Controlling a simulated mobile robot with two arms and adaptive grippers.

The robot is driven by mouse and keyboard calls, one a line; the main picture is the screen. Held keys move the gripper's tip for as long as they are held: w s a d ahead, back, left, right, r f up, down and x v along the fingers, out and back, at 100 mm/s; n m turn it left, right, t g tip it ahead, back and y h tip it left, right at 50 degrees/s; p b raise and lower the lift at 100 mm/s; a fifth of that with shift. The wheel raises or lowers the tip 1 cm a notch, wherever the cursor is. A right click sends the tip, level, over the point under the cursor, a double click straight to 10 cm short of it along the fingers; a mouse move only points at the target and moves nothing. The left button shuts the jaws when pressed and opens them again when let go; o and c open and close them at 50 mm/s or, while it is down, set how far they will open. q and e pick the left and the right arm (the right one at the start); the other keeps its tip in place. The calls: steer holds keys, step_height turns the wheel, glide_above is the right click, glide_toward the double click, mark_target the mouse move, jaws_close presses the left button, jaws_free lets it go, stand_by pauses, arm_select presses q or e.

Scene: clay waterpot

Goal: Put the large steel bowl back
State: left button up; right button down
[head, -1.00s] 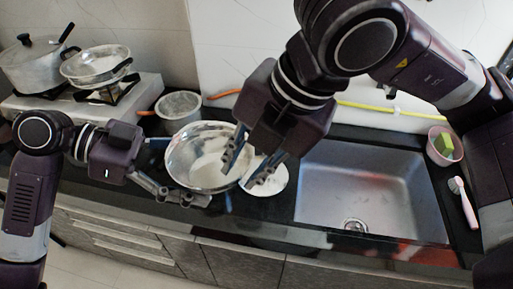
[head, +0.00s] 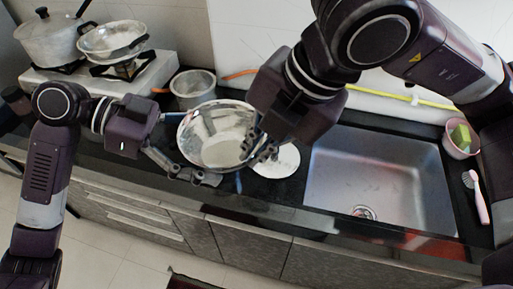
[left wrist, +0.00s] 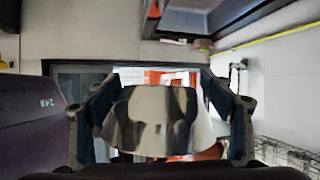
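The large steel bowl (head: 214,150) stands on the dark counter left of the sink, its shiny inside facing me. My left gripper (head: 176,145) is at its left side with fingers spread wide, one toward the back and one low in front. In the left wrist view a shiny curved metal surface (left wrist: 155,120) fills the space between the spread left fingers. My right gripper (head: 260,147) points down at the bowl's right rim. Its fingers are close together and look closed on that rim; the exact contact is small and partly hidden.
A white plate (head: 286,161) lies right of the bowl, partly under my right gripper. A smaller pot (head: 193,87) stands behind the bowl. The stove (head: 160,75) at the left holds a lidded pot (head: 50,42) and a pan (head: 112,40). The sink (head: 385,170) is empty.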

arm_select(q)
steer(key=shift+o, duration=1.4)
steer(key=shift+a, duration=0.15)
